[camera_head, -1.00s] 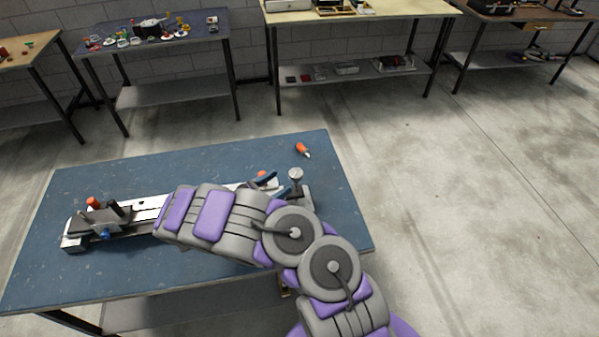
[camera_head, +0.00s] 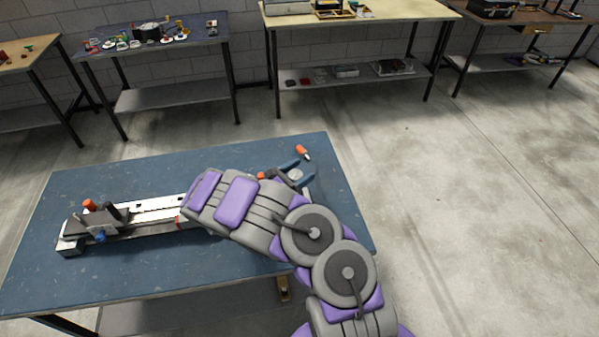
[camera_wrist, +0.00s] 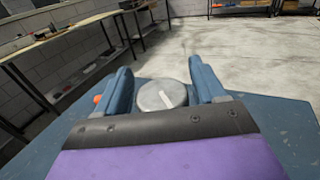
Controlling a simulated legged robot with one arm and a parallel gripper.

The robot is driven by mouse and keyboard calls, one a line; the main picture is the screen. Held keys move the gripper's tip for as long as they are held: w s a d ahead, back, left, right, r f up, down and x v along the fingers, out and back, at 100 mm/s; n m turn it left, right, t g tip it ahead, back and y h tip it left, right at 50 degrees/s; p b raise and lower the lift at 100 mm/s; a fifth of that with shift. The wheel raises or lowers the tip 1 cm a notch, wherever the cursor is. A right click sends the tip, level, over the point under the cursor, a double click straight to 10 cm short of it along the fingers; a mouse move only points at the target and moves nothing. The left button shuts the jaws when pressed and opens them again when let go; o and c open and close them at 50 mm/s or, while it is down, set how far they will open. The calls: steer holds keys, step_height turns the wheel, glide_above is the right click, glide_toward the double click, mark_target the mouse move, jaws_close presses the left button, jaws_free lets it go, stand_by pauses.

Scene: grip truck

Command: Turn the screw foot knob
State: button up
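The screw foot knob is a round silver disc (camera_head: 295,174) with a raised bar across its top. It stands at the right end of the long metal fixture (camera_head: 160,204) on the blue table. In the wrist view the knob (camera_wrist: 162,96) sits between the two blue fingers of my gripper (camera_wrist: 160,70). The fingers are apart, one on each side, with a visible gap to the knob. My gripper (camera_head: 303,172) is partly hidden by my arm in the head view. My arm also covers part of the fixture.
An orange-handled tool (camera_head: 302,151) lies behind the knob near the table's far edge. The blue table (camera_head: 130,278) is clear in front. Other benches line the wall.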

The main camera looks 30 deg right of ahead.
steer(key=c, duration=0.8)
steer(key=shift+g, duration=0.3)
steer(key=shift+s+m+g+p, duration=0.1)
steer(key=shift+m+g+p, duration=0.25)
steer(key=shift+m+g, duration=0.55)
steer(key=shift+s+m+g, duration=0.1)
steer(key=shift+m+g, duration=0.7)
steer(key=shift+g, duration=0.7)
steer(key=o, duration=0.9)
steer(key=shift+o, duration=0.2)
